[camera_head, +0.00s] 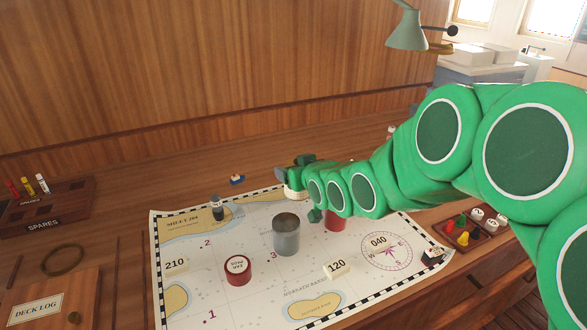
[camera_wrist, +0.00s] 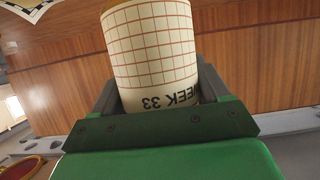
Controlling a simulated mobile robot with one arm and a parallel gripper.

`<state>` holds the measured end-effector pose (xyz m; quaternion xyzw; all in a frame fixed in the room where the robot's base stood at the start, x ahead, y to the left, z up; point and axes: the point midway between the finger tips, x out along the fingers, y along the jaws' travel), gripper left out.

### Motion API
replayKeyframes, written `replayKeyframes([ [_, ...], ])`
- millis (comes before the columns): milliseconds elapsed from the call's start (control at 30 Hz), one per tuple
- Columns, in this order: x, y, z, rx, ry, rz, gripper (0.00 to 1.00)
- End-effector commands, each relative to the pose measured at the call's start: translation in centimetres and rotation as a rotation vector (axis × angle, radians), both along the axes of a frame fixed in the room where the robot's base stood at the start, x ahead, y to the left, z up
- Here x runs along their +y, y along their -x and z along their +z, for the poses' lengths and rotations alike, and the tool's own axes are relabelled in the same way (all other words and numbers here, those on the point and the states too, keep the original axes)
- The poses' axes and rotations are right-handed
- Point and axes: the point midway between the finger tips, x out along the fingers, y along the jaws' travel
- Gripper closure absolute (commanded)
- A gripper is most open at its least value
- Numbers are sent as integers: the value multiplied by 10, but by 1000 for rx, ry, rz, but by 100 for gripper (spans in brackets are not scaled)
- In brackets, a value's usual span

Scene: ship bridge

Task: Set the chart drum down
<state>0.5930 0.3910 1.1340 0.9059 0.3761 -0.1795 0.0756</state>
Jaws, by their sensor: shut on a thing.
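The chart drum (camera_wrist: 150,45) is a cream cylinder with a red-brown grid and the words "WEEK 33", upside down in the wrist view. My gripper (camera_wrist: 161,92) is shut on it, with one dark jaw on each side. In the head view my gripper (camera_head: 304,176) is over the far edge of the chart sheet (camera_head: 250,210), and a small cream part of the drum (camera_head: 293,193) shows there. I cannot tell whether the drum touches anything below.
On the chart stand a grey cylinder (camera_head: 286,236), a round red weight (camera_head: 237,270), a red piece (camera_head: 335,222) partly behind my arm, and several number blocks. A wooden tray of pegs (camera_head: 470,232) is at right; a spares rack (camera_head: 45,205) is at left.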

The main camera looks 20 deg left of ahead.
Motion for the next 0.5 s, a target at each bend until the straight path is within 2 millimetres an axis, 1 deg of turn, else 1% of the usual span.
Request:
replayKeyframes([
  [67,-2,2,2,-1,-1,-2,62],
  [167,-9,-4,3,0,0,-19,62],
  [267,-24,-22,2,0,2,-61,62],
  [500,-77,-83,4,0,3,-207,62],
])
